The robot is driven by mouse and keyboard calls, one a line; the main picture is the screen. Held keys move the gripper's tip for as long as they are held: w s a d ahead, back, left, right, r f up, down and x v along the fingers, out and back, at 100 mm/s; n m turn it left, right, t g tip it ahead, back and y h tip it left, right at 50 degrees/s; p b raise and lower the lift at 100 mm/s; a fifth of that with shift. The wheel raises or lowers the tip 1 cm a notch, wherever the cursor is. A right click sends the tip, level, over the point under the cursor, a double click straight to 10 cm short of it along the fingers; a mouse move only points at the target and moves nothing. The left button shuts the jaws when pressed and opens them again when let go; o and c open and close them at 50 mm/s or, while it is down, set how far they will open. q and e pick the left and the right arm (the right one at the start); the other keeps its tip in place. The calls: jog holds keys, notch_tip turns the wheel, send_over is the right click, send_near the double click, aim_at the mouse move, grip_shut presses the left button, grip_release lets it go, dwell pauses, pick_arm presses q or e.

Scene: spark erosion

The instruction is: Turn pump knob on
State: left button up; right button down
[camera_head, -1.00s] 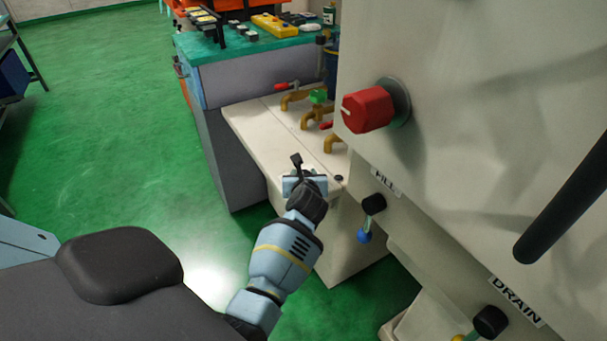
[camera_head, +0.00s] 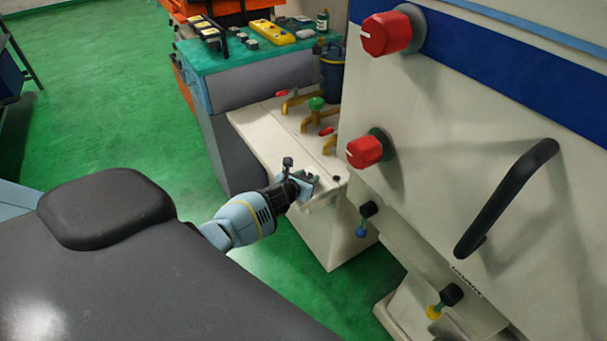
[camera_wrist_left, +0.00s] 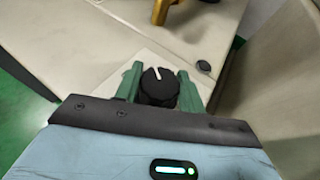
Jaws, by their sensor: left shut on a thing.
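A black round knob (camera_wrist_left: 159,86) with a white pointer line shows in the left wrist view. Its pointer aims up and slightly left. My left gripper (camera_wrist_left: 160,74) has its two green fingers on either side of the knob and is shut on it. In the head view, my left gripper (camera_head: 308,186) is at the front edge of the low beige cabinet (camera_head: 262,122). The knob is hidden there behind the gripper and wrist. No pump label is readable. My right gripper is not in view.
Brass taps (camera_head: 318,119) stand on the cabinet top behind the gripper. A small black cap (camera_wrist_left: 204,66) sits close to the knob. At right, a machine panel carries red knobs (camera_head: 365,151), a black handle (camera_head: 505,198) and a black-topped valve (camera_head: 368,209).

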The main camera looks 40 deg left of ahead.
pick_arm(q)
jog(key=shift+a+r+m+h, duration=0.1)
jog(key=shift+a+m+h, duration=0.1)
jog(key=shift+m+h, duration=0.5)
jog(key=shift+f+m+h+b, duration=0.3)
jog(key=shift+m+h, duration=0.5)
jog(key=shift+h, duration=0.3)
jog(key=m+g+h+b, duration=0.1)
jog(key=m+h+b, duration=0.2)
jog(key=b, duration=0.1)
jog(key=m+g+h+b, duration=0.2)
jog(key=m+h+b, duration=0.1)
jog(key=shift+h+b, duration=0.4)
jog(key=shift+d+r+m+g+h+b, duration=0.15)
jog(key=shift+m+g+h+b, duration=0.4)
jog(key=shift+m+b, duration=0.3)
jog(key=shift+r+g+b, duration=0.15)
jog(key=shift+g+b, duration=0.1)
jog(key=shift+b, duration=0.1)
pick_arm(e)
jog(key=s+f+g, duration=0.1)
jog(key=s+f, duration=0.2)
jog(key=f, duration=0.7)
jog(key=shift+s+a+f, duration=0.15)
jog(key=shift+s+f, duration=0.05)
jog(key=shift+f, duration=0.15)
pick_arm(q)
jog(key=shift+w, duration=0.1)
